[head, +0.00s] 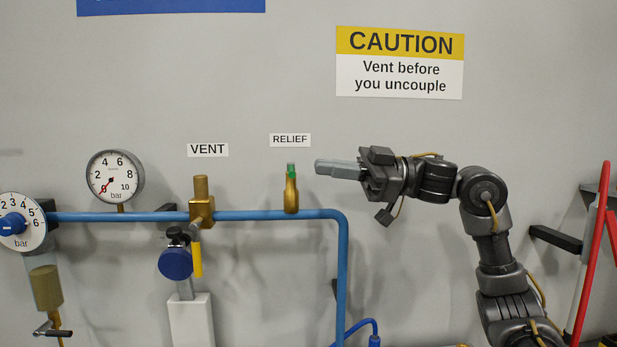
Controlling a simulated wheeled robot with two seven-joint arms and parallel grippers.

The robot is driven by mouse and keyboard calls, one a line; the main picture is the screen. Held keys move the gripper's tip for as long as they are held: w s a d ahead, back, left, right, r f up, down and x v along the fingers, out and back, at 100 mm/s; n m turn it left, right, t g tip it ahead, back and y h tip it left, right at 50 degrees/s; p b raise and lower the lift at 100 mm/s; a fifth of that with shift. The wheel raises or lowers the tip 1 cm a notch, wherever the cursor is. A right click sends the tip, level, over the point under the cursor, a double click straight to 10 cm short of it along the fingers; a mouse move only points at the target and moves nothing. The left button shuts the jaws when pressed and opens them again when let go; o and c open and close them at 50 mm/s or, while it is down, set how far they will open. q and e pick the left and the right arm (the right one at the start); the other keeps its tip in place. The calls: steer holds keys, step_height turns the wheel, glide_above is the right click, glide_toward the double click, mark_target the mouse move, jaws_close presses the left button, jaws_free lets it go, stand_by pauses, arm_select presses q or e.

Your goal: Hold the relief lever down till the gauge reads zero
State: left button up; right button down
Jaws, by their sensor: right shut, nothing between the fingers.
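The brass relief valve (291,195) stands on the blue pipe under the RELIEF label (290,140). Its small green-tipped top (291,168) looks upright. My right gripper (320,167) comes in from the right, shut and empty, with its fingertips at about the height of the green tip. A gap shows between the fingertips and the valve, so they look apart. The round gauge (115,177) is at the left; its red needle points down-left, near the low end of the scale. My left gripper is not in view.
The blue pipe (265,215) runs across and bends down below my right gripper. A brass vent valve (202,208) with a yellow handle (197,260) stands left of the relief valve. A blue-knobbed dial (20,222) is at far left. Red bars (595,255) stand at far right.

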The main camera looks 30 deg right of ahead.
steer(key=b+v, duration=0.1)
steer(key=v, duration=0.3)
steer(key=shift+s+d, duration=0.15)
steer(key=shift+d, duration=0.15)
steer(key=shift+d, duration=0.1)
